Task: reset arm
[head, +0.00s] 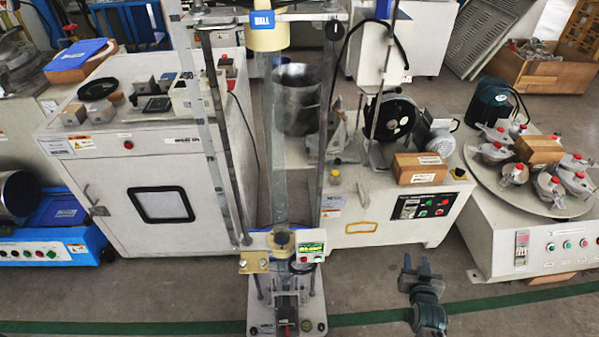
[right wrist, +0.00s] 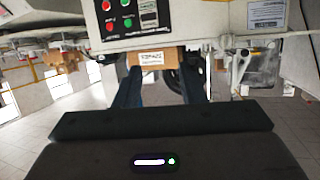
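My right gripper (head: 422,268) is at the lower right of the head view, raised in front of the machines and over the grey floor. In the right wrist view its two dark fingers (right wrist: 160,88) stand apart with a gap between them. I see nothing held in that gap; a brown box (right wrist: 150,57) shows beyond it. My left gripper is not in the head view.
A tall ball-drop tester (head: 284,245) with a clear tube stands at the centre. A white cabinet (head: 120,195) is at left. A machine with a brown box (head: 418,168) and a round turntable (head: 535,190) are at right. Floor near my right gripper is clear.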

